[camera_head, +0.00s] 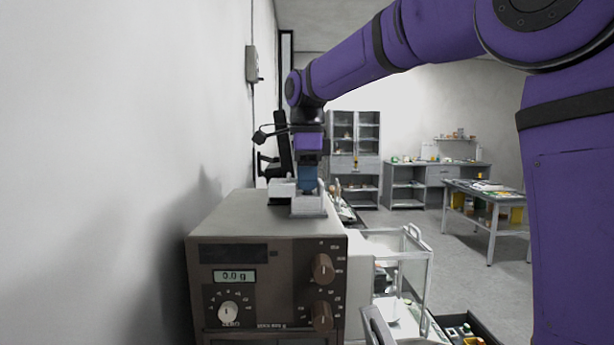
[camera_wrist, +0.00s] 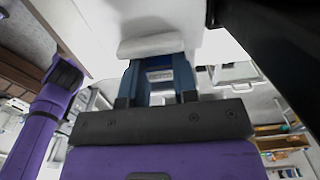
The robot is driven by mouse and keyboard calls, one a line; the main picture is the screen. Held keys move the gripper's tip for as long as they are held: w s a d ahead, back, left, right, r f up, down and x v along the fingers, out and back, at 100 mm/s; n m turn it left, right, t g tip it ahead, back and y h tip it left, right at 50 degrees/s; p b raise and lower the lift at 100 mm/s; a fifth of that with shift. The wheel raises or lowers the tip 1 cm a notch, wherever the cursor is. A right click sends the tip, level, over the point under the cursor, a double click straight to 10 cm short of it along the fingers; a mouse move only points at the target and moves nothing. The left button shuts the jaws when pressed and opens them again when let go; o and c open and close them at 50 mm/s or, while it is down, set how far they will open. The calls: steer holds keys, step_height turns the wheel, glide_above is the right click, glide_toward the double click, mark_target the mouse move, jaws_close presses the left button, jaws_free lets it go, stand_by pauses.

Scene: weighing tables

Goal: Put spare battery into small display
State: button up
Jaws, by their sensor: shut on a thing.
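My gripper (camera_head: 308,189) points down over the top of the brown instrument with a lit 0.0 g readout. Its blue fingers also show in the wrist view, with a pale flat block (camera_wrist: 151,46) at their tips. The gripper is shut on this pale block, which also shows just under the fingers in the head view (camera_head: 308,208). I take it for the spare battery, but its details are too small to be sure. Another pale part (camera_head: 282,188) shows beside it on the left. I cannot make out which thing is the small display.
The brown instrument (camera_head: 222,285) has several knobs and stands close to the white wall on the left. A white rack (camera_head: 413,260) is at its right. Shelves, cabinets and a table (camera_head: 484,192) with yellow bins stand farther back, with open floor between.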

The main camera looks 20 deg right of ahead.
steer(key=shift+f, duration=0.1)
steer(key=o, duration=1.5)
steer(key=shift+c, duration=0.2)
steer(key=shift+r, duration=4)
